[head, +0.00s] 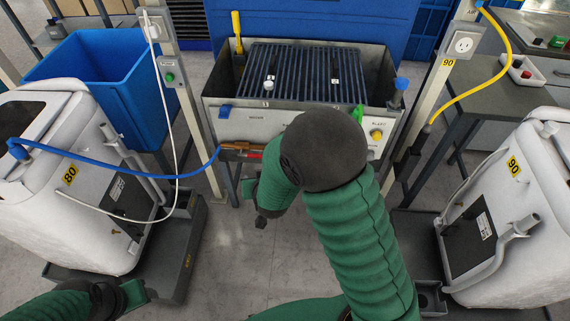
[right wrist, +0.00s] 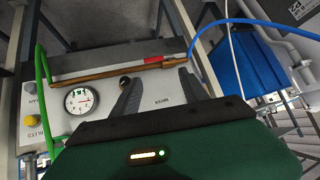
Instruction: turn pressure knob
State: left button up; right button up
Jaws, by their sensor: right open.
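In the right wrist view a small black knob (right wrist: 124,82) sits on the pale front panel (right wrist: 105,130), beside a round white pressure gauge (right wrist: 80,101). I cannot read a label on this knob. My right gripper (right wrist: 160,77) is open and empty, its two dark fingers pointing at the panel. The knob shows just beyond the tip of the finger nearer the gauge, not between the fingers; I cannot tell whether they touch. In the head view my right arm hides the gauge and the knob. My left gripper (head: 134,294) is low at the left edge; its fingers are not clear.
A yellow knob (right wrist: 33,121) and a green hose (right wrist: 42,75) are on the panel. A brass torch-like tube (right wrist: 120,70) runs along the panel edge. The bench (head: 300,75) has a slatted grate. White tanks (head: 70,185) stand either side, with blue and yellow hoses.

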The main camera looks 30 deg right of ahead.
jog(key=w+d+f+t+h+b, duration=0.1)
jog(key=f+b, duration=0.1)
jog(key=f, duration=0.2)
jog(key=w+d+f+m+t+h+b, duration=0.1)
jog(key=d+f+h+b, duration=0.1)
jog(key=f, duration=0.2)
jog(key=w+d+f+m+t+h+b, duration=0.1)
jog(key=w+f+h+b, duration=0.1)
jog(key=f, duration=0.2)
jog(key=shift+d, duration=0.25)
jog(key=w+d+h+b, duration=0.1)
jog(key=w+d+b, duration=0.1)
jog(key=w+d, duration=0.1)
jog(key=w+d+t+h+b, duration=0.1)
jog(key=w+d+b, duration=0.1)
jog(key=w+d, duration=0.2)
jog(key=w+d+t+h+b, duration=0.1)
jog(key=w+d+h+b, duration=0.1)
jog(key=w+d, duration=0.2)
jog(key=shift+d+f+m, duration=0.1)
jog(key=shift+d+m, duration=0.2)
jog(key=shift+d, duration=0.55)
pick_arm(q)
jog(key=s+x, duration=0.3)
jog(key=x, duration=1.2)
jog(key=shift+f, duration=0.6)
pick_arm(e)
grip_shut()
